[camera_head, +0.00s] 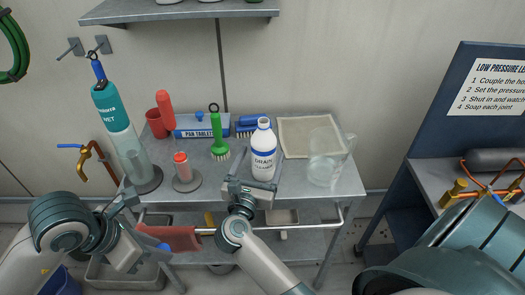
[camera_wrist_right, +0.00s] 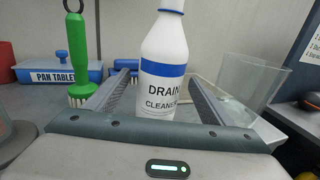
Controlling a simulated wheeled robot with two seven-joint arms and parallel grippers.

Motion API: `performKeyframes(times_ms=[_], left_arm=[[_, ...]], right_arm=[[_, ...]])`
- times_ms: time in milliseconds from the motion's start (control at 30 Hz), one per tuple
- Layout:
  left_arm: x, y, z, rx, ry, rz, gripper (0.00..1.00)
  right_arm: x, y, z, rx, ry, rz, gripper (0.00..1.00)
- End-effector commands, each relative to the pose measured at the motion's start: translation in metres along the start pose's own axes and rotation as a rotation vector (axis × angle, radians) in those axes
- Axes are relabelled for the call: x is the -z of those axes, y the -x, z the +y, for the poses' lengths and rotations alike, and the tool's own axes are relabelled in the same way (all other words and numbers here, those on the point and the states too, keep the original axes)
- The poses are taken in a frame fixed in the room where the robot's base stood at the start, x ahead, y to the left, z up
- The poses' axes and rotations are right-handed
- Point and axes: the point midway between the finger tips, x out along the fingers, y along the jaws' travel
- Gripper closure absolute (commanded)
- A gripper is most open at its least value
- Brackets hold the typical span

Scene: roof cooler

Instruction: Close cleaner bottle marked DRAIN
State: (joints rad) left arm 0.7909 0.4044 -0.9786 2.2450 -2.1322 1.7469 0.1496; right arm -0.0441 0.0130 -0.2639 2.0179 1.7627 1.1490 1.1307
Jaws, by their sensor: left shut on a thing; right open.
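The white bottle labelled DRAIN CLEANER (camera_head: 263,150) stands upright on the metal cart top, with blue around its neck. It also shows in the right wrist view (camera_wrist_right: 165,60), where its top is cut off. In the head view I cannot tell clearly whether a cap sits on it. My right gripper (camera_head: 255,172) is open, its two fingers reaching to either side of the bottle's lower part; I cannot tell whether they touch it.
A green brush (camera_head: 218,140) and a blue PAN TABLETS box (camera_head: 200,126) stand left of the bottle. A clear jug (camera_head: 325,160) and a beige tray (camera_head: 308,133) are on the right.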

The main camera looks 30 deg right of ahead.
Motion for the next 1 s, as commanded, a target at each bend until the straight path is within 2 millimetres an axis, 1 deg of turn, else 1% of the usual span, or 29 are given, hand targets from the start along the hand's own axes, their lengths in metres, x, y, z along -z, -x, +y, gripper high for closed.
performKeyframes(times_ms=[33,100,233,333,767,800,967,1000], left_arm=[[-0.003,0.008,0.000,0.000,0.000,0.000,0.94],[-0.004,0.011,0.000,0.000,0.000,0.000,0.94],[-0.006,0.014,0.000,0.000,0.000,0.000,0.94],[-0.006,0.014,0.000,0.000,0.000,0.000,0.94],[-0.005,0.013,0.000,0.000,0.000,0.000,0.94],[-0.005,0.013,0.000,0.000,0.000,0.000,0.94],[-0.005,0.013,0.000,0.000,0.000,0.000,0.94],[-0.005,0.013,0.000,0.000,0.000,0.000,0.94]], right_arm=[[-0.005,-0.008,0.000,0.000,0.003,-0.002,0.24],[-0.004,-0.017,0.000,0.000,0.003,-0.002,0.24],[-0.002,-0.027,0.000,-0.001,0.002,0.000,0.24],[0.000,-0.030,0.000,-0.001,0.001,0.002,0.24],[0.000,-0.029,0.000,-0.001,0.000,0.002,0.24],[0.000,-0.029,0.000,-0.001,0.000,0.002,0.34],[0.000,-0.029,0.000,-0.001,0.000,0.002,0.72],[0.000,-0.029,0.000,-0.001,0.000,0.002,0.81]])
